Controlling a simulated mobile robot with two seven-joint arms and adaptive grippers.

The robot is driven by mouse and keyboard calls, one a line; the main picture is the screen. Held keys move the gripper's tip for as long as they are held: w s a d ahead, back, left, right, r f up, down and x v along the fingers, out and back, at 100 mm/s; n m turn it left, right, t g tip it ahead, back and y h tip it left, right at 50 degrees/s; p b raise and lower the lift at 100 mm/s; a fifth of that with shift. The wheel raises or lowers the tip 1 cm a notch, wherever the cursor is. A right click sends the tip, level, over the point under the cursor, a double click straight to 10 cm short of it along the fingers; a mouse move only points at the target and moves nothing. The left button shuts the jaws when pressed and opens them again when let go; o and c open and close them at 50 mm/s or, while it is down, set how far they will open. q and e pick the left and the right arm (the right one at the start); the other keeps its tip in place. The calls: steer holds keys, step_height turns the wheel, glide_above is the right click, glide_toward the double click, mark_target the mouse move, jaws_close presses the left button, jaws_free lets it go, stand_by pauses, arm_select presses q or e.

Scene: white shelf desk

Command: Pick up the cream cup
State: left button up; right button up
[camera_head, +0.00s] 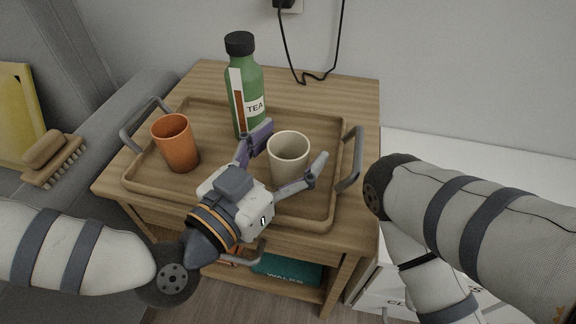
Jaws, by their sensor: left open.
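The cream cup (289,158) stands upright on the wooden tray (318,208), right of its middle. My left gripper (287,160) comes in from the lower left, with its two fingers spread open. One finger is at the cup's left side and the other at its right front, so the cup is between the fingertips. I cannot tell whether either finger touches it. The gripper body hides part of the tray's front. My right arm comes in at the right, and its gripper is out of view.
An orange cup (177,143) stands at the tray's left. A green tea bottle (244,88) stands behind, close to the left finger. Grey tray handles (352,158) rise at both ends. The tray rests on a wooden side table (345,95). A brush (52,158) lies on the grey sofa.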

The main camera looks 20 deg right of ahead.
arm_select(q)
steer(key=c, duration=1.4)
steer(key=shift+o, duration=0.2)
steer(key=shift+r, duration=0.2)
